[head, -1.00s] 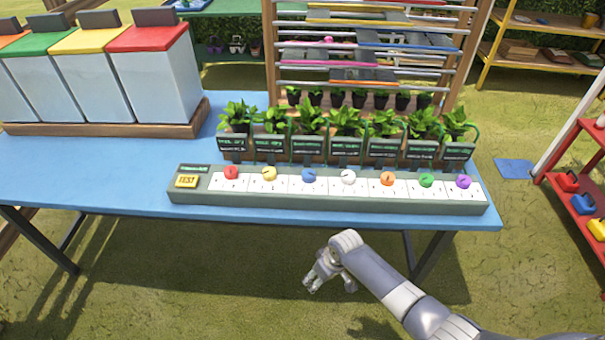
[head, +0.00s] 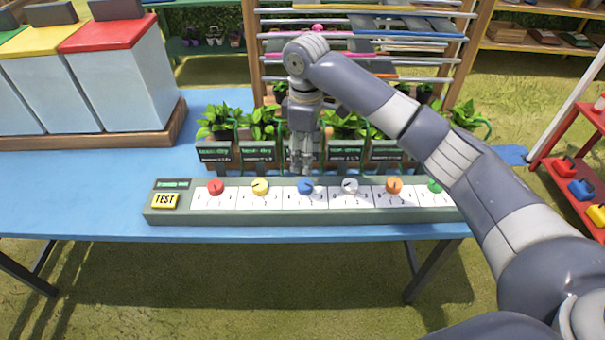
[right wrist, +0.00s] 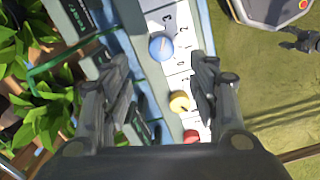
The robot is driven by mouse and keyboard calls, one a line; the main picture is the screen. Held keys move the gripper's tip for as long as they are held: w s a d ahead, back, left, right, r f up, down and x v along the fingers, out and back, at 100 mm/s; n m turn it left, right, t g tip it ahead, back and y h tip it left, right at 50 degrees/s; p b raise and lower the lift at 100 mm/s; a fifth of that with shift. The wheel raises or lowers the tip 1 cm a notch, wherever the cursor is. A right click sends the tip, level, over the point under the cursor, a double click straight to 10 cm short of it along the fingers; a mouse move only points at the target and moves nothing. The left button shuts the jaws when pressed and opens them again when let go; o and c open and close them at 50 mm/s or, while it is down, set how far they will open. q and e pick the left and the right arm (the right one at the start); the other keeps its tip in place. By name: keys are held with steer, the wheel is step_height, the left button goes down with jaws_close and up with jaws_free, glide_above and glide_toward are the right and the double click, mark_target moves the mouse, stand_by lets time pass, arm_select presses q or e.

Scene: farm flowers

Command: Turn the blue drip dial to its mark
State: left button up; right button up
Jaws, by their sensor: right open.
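The blue drip dial (head: 305,186) is a round knob on the grey-green control panel (head: 300,216), third in the row after the red dial (head: 216,187) and yellow dial (head: 260,186). In the right wrist view the blue dial (right wrist: 161,47) shows with a pointer line and printed numbers beside it. My right gripper (head: 303,166) points down just behind and above the blue dial. In the right wrist view its fingers (right wrist: 158,78) are apart with nothing between them, and the dial appears past the tips. Which number is the mark cannot be told. My left gripper is not in view.
Potted plants with dark labels (head: 216,130) stand in a row right behind the panel, close to my gripper. A white dial (head: 350,186) and an orange dial (head: 394,185) flank to the right. A yellow TEST button (head: 165,201) is at the panel's left end.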

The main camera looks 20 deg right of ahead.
mark_target(305, 183)
steer(key=f, duration=0.6)
steer(key=shift+s+f, duration=0.2)
steer(key=shift+f, duration=0.05)
step_height(305, 183, down, 3)
steer(key=shift+f+p, duration=0.1)
steer(key=shift+p, duration=0.25)
steer(key=shift+f, duration=0.1)
steer(key=shift+w, duration=0.1)
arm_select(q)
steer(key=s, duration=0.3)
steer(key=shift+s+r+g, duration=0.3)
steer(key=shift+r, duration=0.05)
arm_select(e)
steer(key=c, duration=1.1)
